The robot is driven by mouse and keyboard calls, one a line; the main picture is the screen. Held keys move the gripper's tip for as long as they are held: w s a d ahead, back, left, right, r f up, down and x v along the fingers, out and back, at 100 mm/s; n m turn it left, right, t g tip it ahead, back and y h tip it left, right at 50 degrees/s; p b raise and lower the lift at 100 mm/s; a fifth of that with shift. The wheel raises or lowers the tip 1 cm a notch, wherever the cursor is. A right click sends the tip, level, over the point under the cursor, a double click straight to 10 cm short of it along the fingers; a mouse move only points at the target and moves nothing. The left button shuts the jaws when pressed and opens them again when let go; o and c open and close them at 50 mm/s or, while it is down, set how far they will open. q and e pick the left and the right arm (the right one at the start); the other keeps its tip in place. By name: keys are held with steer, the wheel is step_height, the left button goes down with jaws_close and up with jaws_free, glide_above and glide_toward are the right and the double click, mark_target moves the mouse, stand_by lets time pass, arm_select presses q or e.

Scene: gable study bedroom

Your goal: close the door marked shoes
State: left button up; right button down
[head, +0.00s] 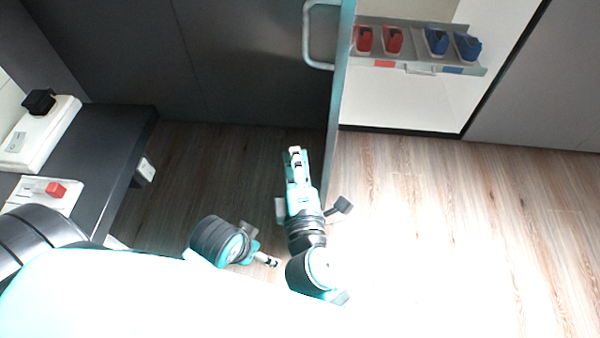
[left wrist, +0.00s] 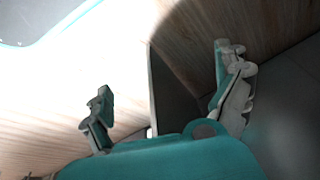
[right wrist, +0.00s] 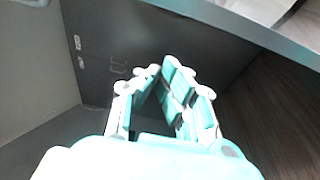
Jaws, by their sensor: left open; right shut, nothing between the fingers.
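The open door (head: 338,100) shows nearly edge-on in the head view, swung out from a lit cabinet that holds shoes. Its pale bar handle (head: 307,35) is on the left face. No readable mark shows. My right gripper (head: 295,153) is shut and empty, left of the door's lower end and apart from it in the picture. In the right wrist view its fingers (right wrist: 165,88) are together, with a pale edge, probably the door's, crossing the upper right. My left gripper (head: 272,261) is low in the head view; the left wrist view shows its fingers (left wrist: 165,95) spread and empty.
A shelf (head: 420,68) in the cabinet carries red shoes (head: 378,40) and blue shoes (head: 452,43). A dark desk (head: 105,150) with white boxes stands at the left. Dark panels (head: 220,60) line the back. The wooden floor (head: 480,200) right of the door is clear.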

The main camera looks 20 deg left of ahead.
arm_select(q)
steer(key=shift+w+f, duration=0.1)
steer(key=shift+f, duration=0.55)
arm_select(e)
steer(key=shift+w+d, duration=0.6)
steer(key=shift+w, duration=0.3)
steer(key=shift+w+d, duration=0.55)
steer(key=shift+w, duration=0.35)
